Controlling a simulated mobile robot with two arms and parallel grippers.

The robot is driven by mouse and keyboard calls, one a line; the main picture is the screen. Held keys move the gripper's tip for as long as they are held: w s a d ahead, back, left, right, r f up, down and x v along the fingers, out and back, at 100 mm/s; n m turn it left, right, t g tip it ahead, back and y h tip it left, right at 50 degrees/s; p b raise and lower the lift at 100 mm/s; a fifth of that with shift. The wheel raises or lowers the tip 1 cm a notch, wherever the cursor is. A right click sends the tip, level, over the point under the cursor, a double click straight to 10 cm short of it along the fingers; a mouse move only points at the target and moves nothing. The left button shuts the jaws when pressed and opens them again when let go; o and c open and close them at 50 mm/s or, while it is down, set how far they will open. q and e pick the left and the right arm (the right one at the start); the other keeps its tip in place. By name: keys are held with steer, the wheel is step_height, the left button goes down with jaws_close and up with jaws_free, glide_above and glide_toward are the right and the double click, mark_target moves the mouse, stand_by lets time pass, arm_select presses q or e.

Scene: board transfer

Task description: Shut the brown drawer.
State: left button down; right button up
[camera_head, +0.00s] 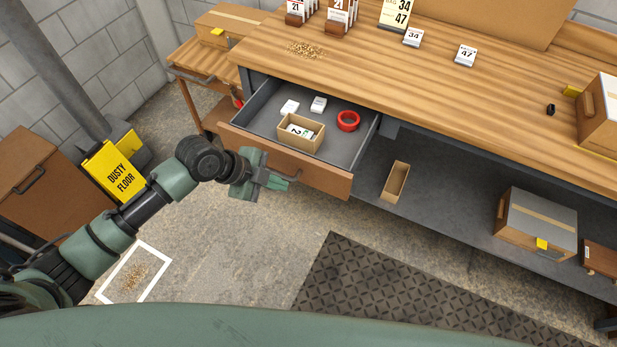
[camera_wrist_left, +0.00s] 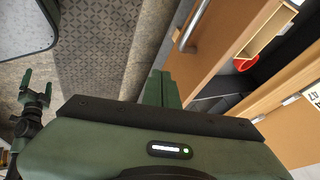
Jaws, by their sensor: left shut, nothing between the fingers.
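The brown drawer (camera_head: 328,181) under the workbench is pulled open in the head view, its grey inside showing. It holds an open cardboard box (camera_head: 301,143), a red tape roll (camera_head: 348,121) and small white boxes (camera_head: 304,105). My left gripper (camera_head: 281,182) is shut and empty, just in front of the drawer front. The left wrist view shows its closed fingers (camera_wrist_left: 158,88) beside the brown front (camera_wrist_left: 205,58) and its metal handle (camera_wrist_left: 190,26); I cannot tell whether they touch it. My right gripper (camera_wrist_left: 36,90) shows at the left of the wrist view, fingers apart.
The wooden workbench (camera_head: 430,95) carries cards and grain. Its lower shelf holds an open box (camera_head: 396,181) and a closed carton (camera_head: 535,224). A yellow floor sign (camera_head: 112,165) and a brown cabinet (camera_head: 40,185) stand left.

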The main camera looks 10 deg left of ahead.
arm_select(q)
steer(key=p, duration=0.1)
glide_toward(315, 183)
step_height(315, 183, down, 3)
steer(key=s+d, duration=0.1)
steer(key=s, duration=0.2)
steer(key=shift+w+d+f+p, duration=0.15)
steer(key=shift+w+d, duration=0.15)
steer(key=shift+w, duration=0.4)
steer(key=shift+w+d+f+p, duration=0.1)
steer(key=shift+w+d+p, duration=0.15)
steer(key=shift+w, duration=0.5)
steer(key=shift+w+d+f+p, duration=0.1)
steer(key=shift+w+d, duration=0.2)
steer(key=shift+w, duration=0.4)
arm_select(e)
steer(key=shift+w+r, duration=0.2)
steer(key=shift+r, duration=0.9)
arm_select(q)
steer(key=shift+w, duration=0.1)
arm_select(e)
steer(key=shift+f, duration=0.15)
